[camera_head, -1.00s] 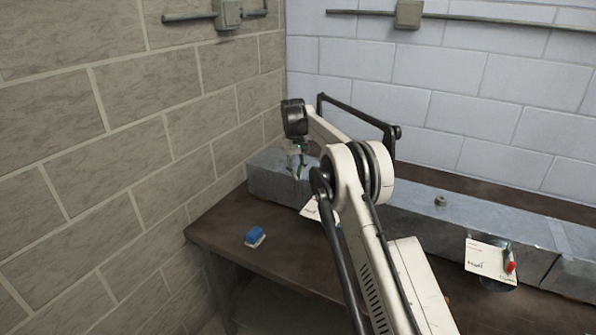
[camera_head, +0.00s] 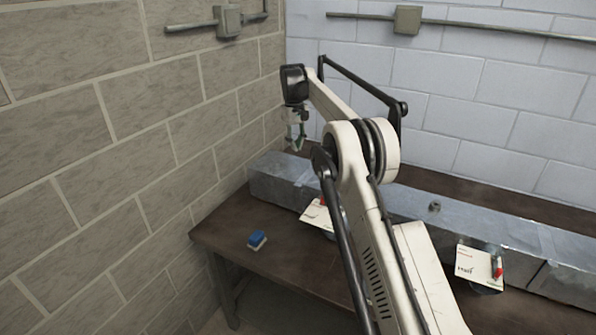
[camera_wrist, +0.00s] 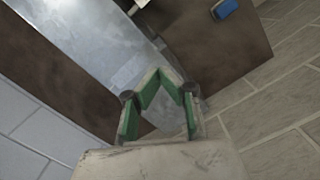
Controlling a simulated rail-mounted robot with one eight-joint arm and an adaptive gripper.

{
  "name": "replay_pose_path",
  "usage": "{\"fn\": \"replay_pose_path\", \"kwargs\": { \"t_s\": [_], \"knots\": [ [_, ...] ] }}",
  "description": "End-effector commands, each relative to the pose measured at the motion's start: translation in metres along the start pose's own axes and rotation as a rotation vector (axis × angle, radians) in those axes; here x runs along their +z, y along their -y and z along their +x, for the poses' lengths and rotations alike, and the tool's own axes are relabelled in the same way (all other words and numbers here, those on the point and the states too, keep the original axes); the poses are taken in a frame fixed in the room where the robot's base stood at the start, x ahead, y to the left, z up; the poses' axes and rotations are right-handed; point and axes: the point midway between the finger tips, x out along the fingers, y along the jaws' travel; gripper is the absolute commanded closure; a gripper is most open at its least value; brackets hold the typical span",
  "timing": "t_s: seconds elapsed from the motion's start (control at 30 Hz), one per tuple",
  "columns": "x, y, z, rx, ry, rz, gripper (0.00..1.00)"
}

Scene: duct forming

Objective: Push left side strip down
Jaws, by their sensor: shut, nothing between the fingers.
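A long grey metal duct (camera_head: 400,205) lies along the back of the brown table. A faint paler strip (camera_head: 304,179) crosses the duct near its left end; a pale band (camera_wrist: 130,72) also shows across the metal in the wrist view. I cannot tell whether the strip lies flat. My gripper (camera_head: 295,147) is in the air above the duct's left end, apart from it, fingers pointing down. In the wrist view its green-padded fingers (camera_wrist: 170,72) meet at the tips with nothing between them. My arm hides part of the duct's middle.
A blue block-like object (camera_head: 257,239) sits on the table's front left. White cards with red items lie at the duct's front, one left (camera_head: 317,214) and one right (camera_head: 476,267). A small knob (camera_head: 434,207) stands on the duct. Walls close in left and behind.

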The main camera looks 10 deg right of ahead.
Motion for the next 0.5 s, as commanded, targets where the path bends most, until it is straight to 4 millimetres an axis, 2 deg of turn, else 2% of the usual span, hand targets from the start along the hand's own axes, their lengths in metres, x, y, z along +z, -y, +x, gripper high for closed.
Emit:
{"fn": "replay_pose_path", "kwargs": {
  "t_s": [0.5],
  "knots": [
    [0.029, 0.008, -0.034, 0.017, -0.068, 0.032, 1.00]
  ]
}}
